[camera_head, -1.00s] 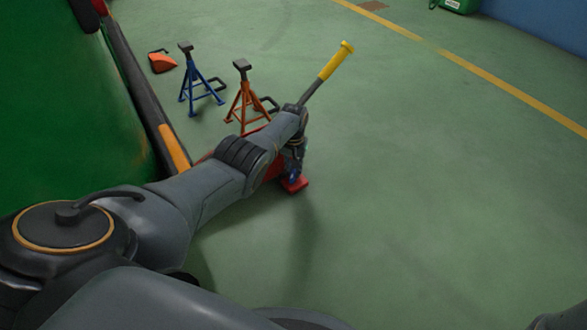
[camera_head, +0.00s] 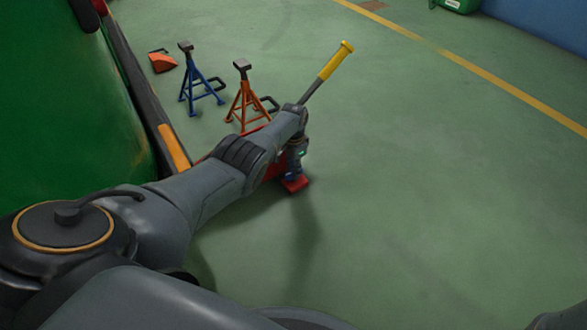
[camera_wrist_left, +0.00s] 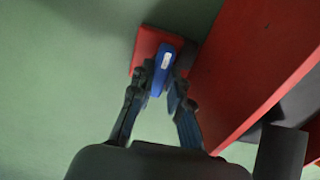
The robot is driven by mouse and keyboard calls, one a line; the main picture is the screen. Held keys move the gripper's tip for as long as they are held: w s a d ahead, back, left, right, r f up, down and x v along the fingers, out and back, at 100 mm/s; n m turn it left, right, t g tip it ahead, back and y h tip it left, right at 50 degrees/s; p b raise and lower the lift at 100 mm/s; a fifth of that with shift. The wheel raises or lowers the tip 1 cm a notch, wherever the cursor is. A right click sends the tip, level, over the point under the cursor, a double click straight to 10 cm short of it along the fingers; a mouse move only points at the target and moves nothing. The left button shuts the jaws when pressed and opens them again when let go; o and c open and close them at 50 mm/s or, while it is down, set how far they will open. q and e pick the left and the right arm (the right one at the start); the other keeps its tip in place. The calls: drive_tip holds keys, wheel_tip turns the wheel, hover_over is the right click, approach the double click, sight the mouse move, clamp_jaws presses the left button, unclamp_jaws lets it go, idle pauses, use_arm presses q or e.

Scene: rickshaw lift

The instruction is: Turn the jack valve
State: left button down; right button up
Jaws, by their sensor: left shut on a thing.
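The jack valve is a blue handle (camera_wrist_left: 161,70) in the left wrist view, standing over a red base part of the jack (camera_wrist_left: 147,43). My left gripper (camera_wrist_left: 160,88) is shut on the blue valve, with one finger on each side of it. In the head view the red jack (camera_head: 296,184) sits on the floor, mostly hidden behind my left arm. Its lever with a yellow grip (camera_head: 336,60) rises up and to the right. My left gripper (camera_head: 293,172) points down at the jack's near end. My right gripper is not seen.
An orange jack stand (camera_head: 243,100) and a blue jack stand (camera_head: 190,80) stand beyond the jack. An orange wedge (camera_head: 162,62) lies farther back. The green vehicle (camera_head: 60,100) fills the left side. The green floor (camera_head: 430,180) to the right is clear.

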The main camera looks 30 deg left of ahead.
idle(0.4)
use_arm(q)
drive_tip(key=c, duration=1.3)
unclamp_jaws()
wheel_tip(320, 180, up, 12)
drive_tip(key=shift+f, duration=0.1)
